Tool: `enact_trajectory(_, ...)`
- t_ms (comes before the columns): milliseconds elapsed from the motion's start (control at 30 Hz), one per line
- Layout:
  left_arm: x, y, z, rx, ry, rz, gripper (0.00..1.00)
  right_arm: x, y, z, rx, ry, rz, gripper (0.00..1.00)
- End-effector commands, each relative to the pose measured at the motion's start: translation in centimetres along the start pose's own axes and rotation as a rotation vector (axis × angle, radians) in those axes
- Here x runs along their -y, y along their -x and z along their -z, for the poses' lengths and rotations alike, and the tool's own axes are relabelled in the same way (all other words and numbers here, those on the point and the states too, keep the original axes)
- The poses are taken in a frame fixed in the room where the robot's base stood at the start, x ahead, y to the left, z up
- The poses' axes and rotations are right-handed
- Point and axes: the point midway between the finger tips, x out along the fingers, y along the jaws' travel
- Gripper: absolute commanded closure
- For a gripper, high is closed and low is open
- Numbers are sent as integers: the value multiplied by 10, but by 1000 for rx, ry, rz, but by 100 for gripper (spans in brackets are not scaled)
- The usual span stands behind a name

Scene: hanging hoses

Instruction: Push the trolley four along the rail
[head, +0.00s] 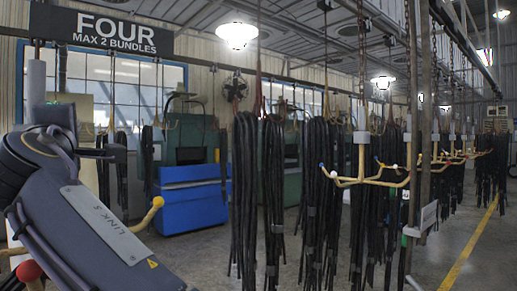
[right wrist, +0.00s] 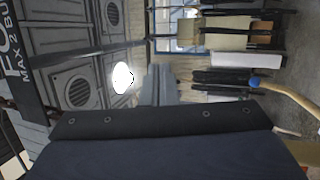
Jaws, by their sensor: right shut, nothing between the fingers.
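At the left of the head view, a bare hook frame (head: 151,213) with cream arms and coloured ball tips hangs close to me. A grey sleeve (head: 37,85) stands above it under the FOUR sign (head: 115,30). My arm link hides most of this trolley. A cream hook arm with a blue tip (right wrist: 285,92) shows at the right of the right wrist view; I cannot tell which trolley it belongs to. My right gripper (right wrist: 163,122) shows as a dark body with a black bar across the bottom of its view; it is shut and empty. My left gripper is out of view.
Black hose bundles (head: 245,190) hang in the middle. An empty cream hook frame (head: 362,181) hangs right of them, beside a steel post (head: 413,130). A blue bin (head: 193,197) stands behind. Open floor with a yellow line (head: 470,245) lies at the right.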

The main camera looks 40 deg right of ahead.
Motion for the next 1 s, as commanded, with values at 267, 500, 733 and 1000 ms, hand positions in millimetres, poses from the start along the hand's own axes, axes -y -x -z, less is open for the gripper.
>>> enact_trajectory(267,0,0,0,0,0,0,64,-1,7,28,-4,1,0,100)
enact_trajectory(500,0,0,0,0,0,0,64,-3,12,48,-3,-1,0,100)
enact_trajectory(733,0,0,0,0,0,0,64,-4,16,60,-3,0,0,100)
enact_trajectory(1000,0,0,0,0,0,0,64,-4,16,60,-1,0,0,100)
